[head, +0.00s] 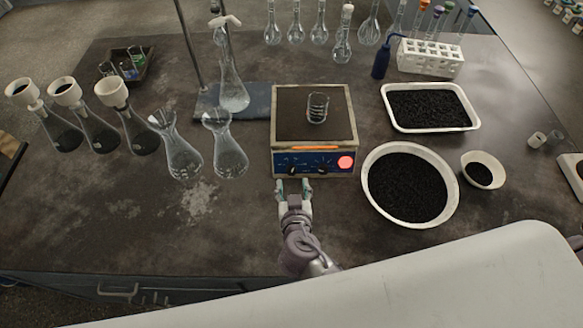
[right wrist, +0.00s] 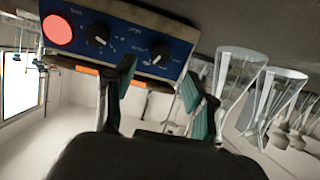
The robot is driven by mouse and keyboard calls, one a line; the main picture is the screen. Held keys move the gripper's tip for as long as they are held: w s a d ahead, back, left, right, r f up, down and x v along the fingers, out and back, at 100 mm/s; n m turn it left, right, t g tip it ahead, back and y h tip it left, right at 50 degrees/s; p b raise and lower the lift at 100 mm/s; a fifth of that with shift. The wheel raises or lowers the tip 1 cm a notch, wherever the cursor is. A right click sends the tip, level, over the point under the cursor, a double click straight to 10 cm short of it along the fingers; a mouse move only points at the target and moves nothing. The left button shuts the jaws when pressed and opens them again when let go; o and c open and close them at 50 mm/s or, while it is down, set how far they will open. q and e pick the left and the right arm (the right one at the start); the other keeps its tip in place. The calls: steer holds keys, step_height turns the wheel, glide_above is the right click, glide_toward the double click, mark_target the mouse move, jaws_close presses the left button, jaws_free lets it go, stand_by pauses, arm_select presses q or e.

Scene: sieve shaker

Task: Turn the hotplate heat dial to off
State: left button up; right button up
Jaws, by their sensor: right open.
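The hotplate (head: 283,103) stands on the bench with its blue front panel facing me. The panel carries a left dial (head: 291,168), a right dial (head: 321,168) and a red lit lamp (head: 346,162). Both black dials, the nearer one (right wrist: 159,50) and the other one (right wrist: 97,35), show in the right wrist view, which is upside down. My right gripper (head: 293,184) is open just in front of the left dial. In the right wrist view its fingertips (right wrist: 160,73) lie to either side of that dial, apparently apart from it. The panel lettering is too small to read. My left gripper is out of view.
A beaker (head: 317,108) stands on the hotplate. Glass flasks (head: 228,155) stand to its left, beside a blue stand base (head: 255,100). A white tray (head: 384,98) and a white bowl (head: 368,200) of black granules sit close on the right. The bench front is clear.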

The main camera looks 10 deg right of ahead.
mark_target(292, 171)
steer(key=p+x, duration=0.1)
steer(key=x, duration=0.4)
steer(key=shift+w+f, duration=0.1)
steer(key=shift+w, duration=0.2)
steer(key=shift+w+d+f, duration=0.1)
steer(key=shift+w+f, duration=0.1)
steer(key=shift+w, duration=0.2)
jaws_close()
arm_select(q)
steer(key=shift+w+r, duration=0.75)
